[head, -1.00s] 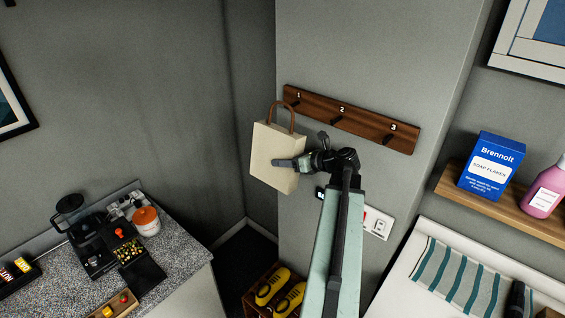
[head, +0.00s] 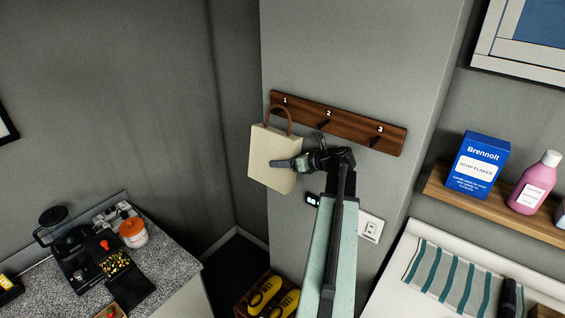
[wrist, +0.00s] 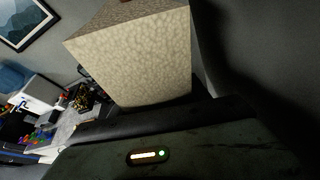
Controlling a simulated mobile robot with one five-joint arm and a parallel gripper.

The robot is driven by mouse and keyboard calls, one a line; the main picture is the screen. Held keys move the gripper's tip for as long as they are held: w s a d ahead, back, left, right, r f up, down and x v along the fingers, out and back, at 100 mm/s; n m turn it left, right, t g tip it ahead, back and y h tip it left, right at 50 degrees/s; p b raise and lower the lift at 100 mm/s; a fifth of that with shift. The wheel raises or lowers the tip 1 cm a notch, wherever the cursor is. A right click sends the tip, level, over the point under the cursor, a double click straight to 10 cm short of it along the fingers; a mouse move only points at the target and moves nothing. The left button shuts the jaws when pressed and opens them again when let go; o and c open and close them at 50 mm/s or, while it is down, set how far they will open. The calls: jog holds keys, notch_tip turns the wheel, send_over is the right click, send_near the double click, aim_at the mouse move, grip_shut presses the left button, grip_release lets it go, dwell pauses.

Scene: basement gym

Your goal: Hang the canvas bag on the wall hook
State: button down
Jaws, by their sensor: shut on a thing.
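The canvas bag (head: 270,155) is cream with a brown looped handle (head: 279,110). It is upright, slightly tilted, in front of the wall hook rack (head: 345,124). The rack is a dark wooden board with pegs numbered 1, 2 and 3. The handle overlaps peg 1 in the head view; I cannot tell whether the peg passes through the loop. My gripper (head: 290,163) is shut on the bag at its right side. In the wrist view the bag (wrist: 140,55) fills the upper middle, and its handle is almost wholly out of frame.
A speckled counter (head: 180,265) at lower left holds a coffee maker and an orange-lidded jar (head: 133,233). A shelf (head: 480,208) at right carries a blue soap flakes box (head: 478,163) and a pink bottle (head: 535,183). Yellow shoes (head: 275,297) lie below. Pegs 2 and 3 are bare.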

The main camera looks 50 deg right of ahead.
dwell(0.4)
jog(key=shift+c, duration=2.2)
grip_release()
jog(key=p+v, duration=0.3)
jog(key=v, duration=0.5)
